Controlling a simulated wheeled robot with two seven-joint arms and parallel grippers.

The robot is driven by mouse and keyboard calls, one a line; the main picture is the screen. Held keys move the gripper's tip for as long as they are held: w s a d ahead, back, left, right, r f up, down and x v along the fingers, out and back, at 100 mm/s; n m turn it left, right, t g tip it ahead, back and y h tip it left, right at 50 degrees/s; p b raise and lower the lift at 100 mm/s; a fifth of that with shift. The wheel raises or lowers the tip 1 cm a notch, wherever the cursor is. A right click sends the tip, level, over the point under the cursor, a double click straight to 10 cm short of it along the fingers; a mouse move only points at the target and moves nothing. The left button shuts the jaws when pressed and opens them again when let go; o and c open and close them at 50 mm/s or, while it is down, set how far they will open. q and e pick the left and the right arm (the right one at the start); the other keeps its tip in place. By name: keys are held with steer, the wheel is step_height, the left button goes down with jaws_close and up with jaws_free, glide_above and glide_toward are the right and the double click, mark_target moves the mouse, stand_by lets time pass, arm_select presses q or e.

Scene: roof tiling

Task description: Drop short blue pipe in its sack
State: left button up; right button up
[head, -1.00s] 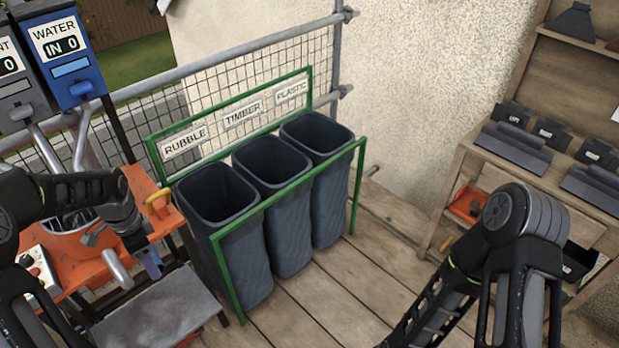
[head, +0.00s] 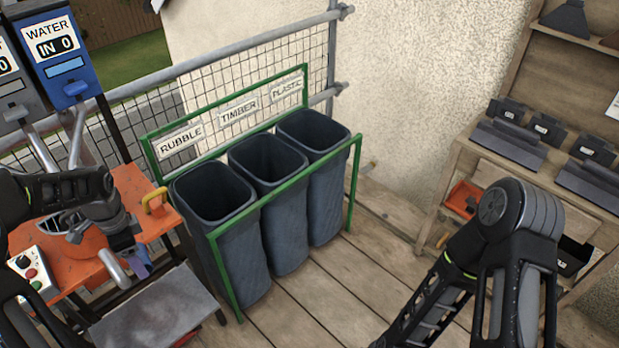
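Three dark blue-grey sacks stand open in a green frame, labelled RUBBLE (head: 211,235), TIMBER (head: 268,205) and PLASTIC (head: 320,180). All look empty from here, but their bottoms are dark. My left gripper (head: 130,255) points down over the orange machine at left, apart from the sacks. A small blue-violet piece, seemingly the short blue pipe (head: 138,264), shows at its fingertips; most of it is hidden and the fingers are hard to make out. My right arm rises at lower right, and its gripper is out of view.
The orange machine (head: 158,226) with a yellow handle stands left of the sacks, a grey slab (head: 155,312) in front. Wooden shelves (head: 450,180) with dark tiles stand at right. A mesh fence (head: 240,90) is behind. Plank floor (head: 340,290) is clear between sacks and shelves.

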arm_select(q)
steer(key=d+f+n+b, duration=0.1)
steer(key=d+f+n, duration=0.2)
steer(key=d, duration=0.4)
steer(key=d+f+n+b, duration=0.2)
steer(key=d+f+n, duration=0.2)
steer(key=d, duration=0.3)
steer(key=w+d+f+n+b, duration=0.1)
steer(key=d+f+n, duration=0.3)
steer(key=d, duration=0.3)
steer(key=shift+d, duration=0.2)
steer(key=shift+w, duration=0.1)
